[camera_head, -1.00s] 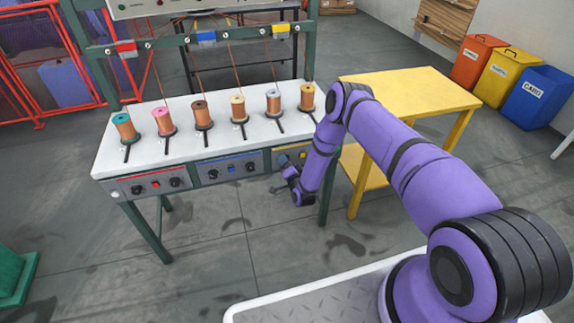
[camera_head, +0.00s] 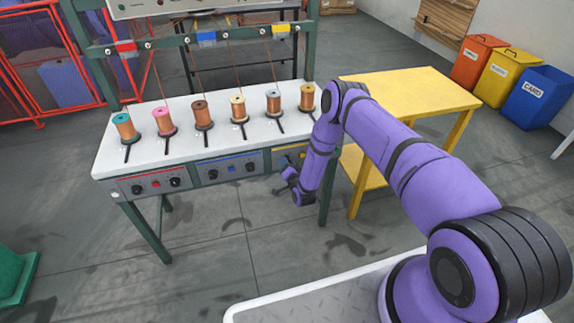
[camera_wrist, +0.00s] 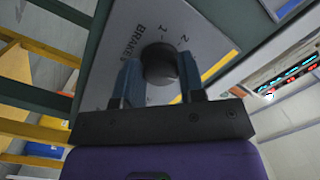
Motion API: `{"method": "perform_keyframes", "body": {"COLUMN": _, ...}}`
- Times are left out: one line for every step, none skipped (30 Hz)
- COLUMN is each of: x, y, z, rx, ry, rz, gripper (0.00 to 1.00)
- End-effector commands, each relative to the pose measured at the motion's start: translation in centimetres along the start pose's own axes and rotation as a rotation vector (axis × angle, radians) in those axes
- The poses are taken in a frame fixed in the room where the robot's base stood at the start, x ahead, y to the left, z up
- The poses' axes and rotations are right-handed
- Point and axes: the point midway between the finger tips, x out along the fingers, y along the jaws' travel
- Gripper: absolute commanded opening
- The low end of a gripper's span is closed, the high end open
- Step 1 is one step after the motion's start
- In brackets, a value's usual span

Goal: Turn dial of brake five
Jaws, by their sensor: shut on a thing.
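Small marks are printed around the dial, and the brake's number cannot be read. My gripper (camera_wrist: 160,70) has one finger on each side of the dial and is shut on it. In the head view, my gripper (camera_head: 284,174) is at the right-hand control panel (camera_head: 291,155), the one with the yellow part. My wrist hides some of that panel there, and the held dial cannot be made out.
A white table (camera_head: 180,150) carries several copper-coloured spools in a row. Two more control panels, with red (camera_head: 156,184) and blue (camera_head: 231,168) buttons, are on its front. A yellow table (camera_head: 410,88) stands close to the right of my forearm. Floor in front is clear.

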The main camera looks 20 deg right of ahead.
Motion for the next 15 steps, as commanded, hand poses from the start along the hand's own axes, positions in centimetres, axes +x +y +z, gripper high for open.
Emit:
{"method": "perform_keyframes", "body": {"x": -0.04, "y": -0.04, "z": 0.09, "rx": -0.039, "ry": -0.004, "rz": 0.003, "gripper": 0.13}}
{"method": "perform_keyframes", "body": {"x": -0.04, "y": -0.05, "z": 0.10, "rx": -0.064, "ry": -0.006, "rz": 0.004, "gripper": 0.13}}
{"method": "perform_keyframes", "body": {"x": -0.04, "y": -0.03, "z": 0.08, "rx": -0.101, "ry": -0.008, "rz": 0.006, "gripper": 0.13}}
{"method": "perform_keyframes", "body": {"x": -0.04, "y": -0.01, "z": 0.05, "rx": -0.130, "ry": -0.009, "rz": 0.009, "gripper": 0.13}}
{"method": "perform_keyframes", "body": {"x": -0.04, "y": 0.00, "z": 0.04, "rx": -0.158, "ry": -0.010, "rz": 0.011, "gripper": 0.13}}
{"method": "perform_keyframes", "body": {"x": -0.04, "y": -0.04, "z": 0.06, "rx": -0.195, "ry": -0.012, "rz": 0.013, "gripper": 0.13}}
{"method": "perform_keyframes", "body": {"x": -0.04, "y": -0.05, "z": 0.07, "rx": -0.224, "ry": -0.014, "rz": 0.014, "gripper": 0.13}}
{"method": "perform_keyframes", "body": {"x": -0.05, "y": -0.03, "z": 0.06, "rx": -0.253, "ry": -0.015, "rz": 0.016, "gripper": 0.13}}
{"method": "perform_keyframes", "body": {"x": -0.05, "y": 0.00, "z": 0.03, "rx": -0.291, "ry": -0.016, "rz": 0.020, "gripper": 0.13}}
{"method": "perform_keyframes", "body": {"x": -0.05, "y": 0.00, "z": 0.03, "rx": -0.320, "ry": -0.017, "rz": 0.022, "gripper": 0.13}}
{"method": "perform_keyframes", "body": {"x": -0.06, "y": -0.02, "z": 0.05, "rx": -0.347, "ry": -0.019, "rz": 0.023, "gripper": 0.13}}
{"method": "perform_keyframes", "body": {"x": -0.07, "y": -0.02, "z": 0.06, "rx": -0.385, "ry": -0.021, "rz": 0.025, "gripper": 0.13}}
{"method": "perform_keyframes", "body": {"x": -0.07, "y": 0.02, "z": 0.04, "rx": -0.415, "ry": -0.022, "rz": 0.028, "gripper": 0.13}}
{"method": "perform_keyframes", "body": {"x": -0.08, "y": 0.04, "z": 0.03, "rx": -0.443, "ry": -0.023, "rz": 0.030, "gripper": 0.13}}
{"method": "perform_keyframes", "body": {"x": -0.08, "y": 0.02, "z": 0.04, "rx": -0.481, "ry": -0.025, "rz": 0.032, "gripper": 0.13}}
